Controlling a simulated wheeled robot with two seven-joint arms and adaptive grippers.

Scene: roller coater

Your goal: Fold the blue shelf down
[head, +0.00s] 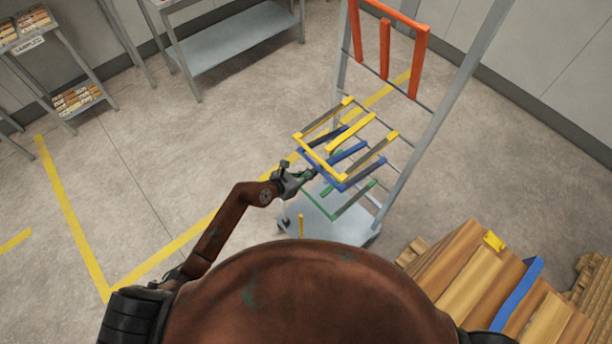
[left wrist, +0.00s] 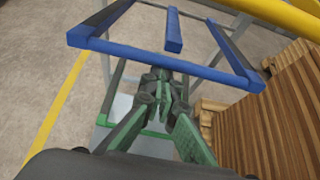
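The blue shelf (head: 350,151) is a frame of blue bars standing out from a grey wheeled rack, just under the yellow shelf (head: 318,158). Its front bar crosses the upper part of the left wrist view (left wrist: 165,62). My left gripper (head: 307,175) is at the front of the blue shelf, low by its front bar. In the left wrist view its fingers (left wrist: 164,85) are together with nothing seen between them, and their tips lie close to the bar's lower edge. I cannot tell if they touch it. My right gripper is out of view.
A green shelf (head: 352,203) stands out below the blue one. A red shelf (head: 421,65) is upright high on the rack. Wooden planks (head: 465,275) lie stacked at the right. A metal table (head: 235,45) and a sample shelf stand at the back left. Floor at left is clear.

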